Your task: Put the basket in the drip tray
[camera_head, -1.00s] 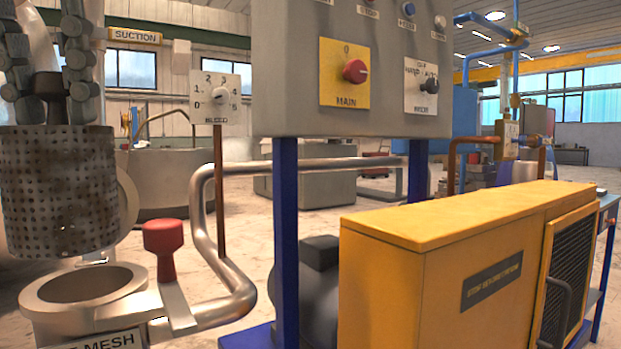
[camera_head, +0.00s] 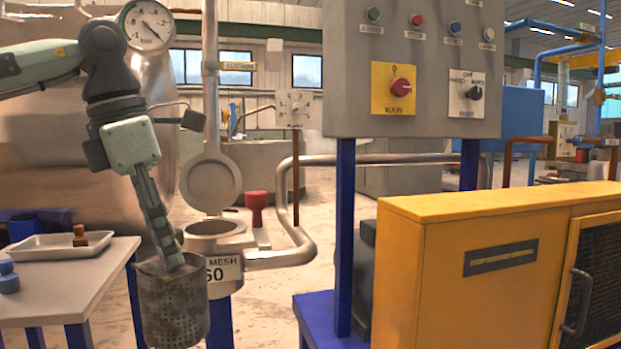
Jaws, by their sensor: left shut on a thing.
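The basket (camera_head: 174,308) is a dark, perforated metal cylinder, stained brown, hanging roughly upright at the lower left. My left gripper (camera_head: 172,262) reaches down to its top and is shut on it; the exact grip at the rim is partly hidden by the fingers. The drip tray (camera_head: 42,246) is a shallow metal tray on the grey table at the left. A small brown-and-red object (camera_head: 80,236) stands in its right part. The basket hangs to the right of the tray and lower in the picture, apart from it. My right gripper is not in view.
The grey table (camera_head: 75,285) has a blue knob-like object (camera_head: 8,276) near its left front. The strainer housing (camera_head: 216,236) with its round lid (camera_head: 210,183) swung open stands behind the basket. A yellow cabinet (camera_head: 470,265) and a grey control panel (camera_head: 425,75) fill the right.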

